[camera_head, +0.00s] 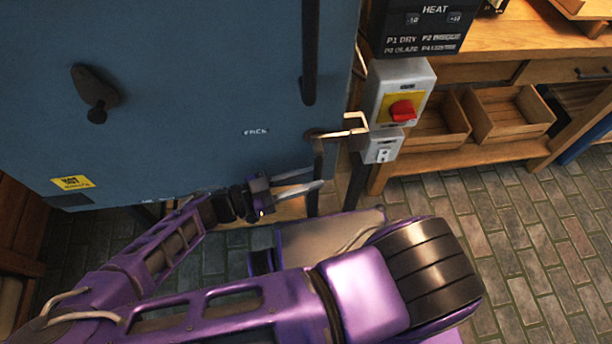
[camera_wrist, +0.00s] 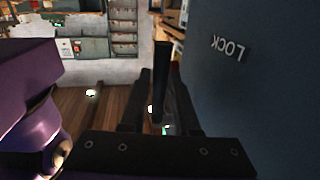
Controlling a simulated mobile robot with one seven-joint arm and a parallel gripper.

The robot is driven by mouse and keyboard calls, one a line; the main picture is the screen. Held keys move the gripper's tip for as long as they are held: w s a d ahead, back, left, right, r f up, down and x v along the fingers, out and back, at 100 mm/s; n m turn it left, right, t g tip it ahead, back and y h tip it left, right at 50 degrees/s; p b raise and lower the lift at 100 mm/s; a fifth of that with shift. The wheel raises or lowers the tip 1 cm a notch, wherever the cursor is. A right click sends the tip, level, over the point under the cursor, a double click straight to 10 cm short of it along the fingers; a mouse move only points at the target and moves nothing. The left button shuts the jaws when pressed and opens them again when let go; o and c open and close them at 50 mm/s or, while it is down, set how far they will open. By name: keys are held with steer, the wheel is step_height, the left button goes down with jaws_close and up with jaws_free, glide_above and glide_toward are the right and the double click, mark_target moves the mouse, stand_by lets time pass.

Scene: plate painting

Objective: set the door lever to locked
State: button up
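The blue door (camera_head: 200,90) fills the upper left of the head view. A door lever (camera_head: 318,160) with a dark grip hangs down near its right edge, below a bronze latch piece (camera_head: 340,132). My gripper (camera_head: 314,178) is low by the door, its two fingers apart and pointing right toward the lever. In the wrist view a dark upright bar (camera_wrist: 160,75), seemingly the lever grip, stands between the open fingers (camera_wrist: 158,108). I cannot tell whether they touch it. A LOCK label (camera_wrist: 229,46) is upside down on the door there; the small door label (camera_head: 255,132) is hard to read in the head view.
A long dark vertical handle (camera_head: 310,50) is above the lever. A grey switch box (camera_head: 398,92) with a red knob and a HEAT panel (camera_head: 425,28) stand to the right. A wooden bench (camera_head: 520,40) with trays is farther right. Brick floor (camera_head: 500,240) is clear at lower right.

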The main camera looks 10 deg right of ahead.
steer(key=o, duration=0.3)
steer(key=s+a, duration=0.2)
steer(key=a, duration=1.5)
steer(key=shift+s, duration=0.4)
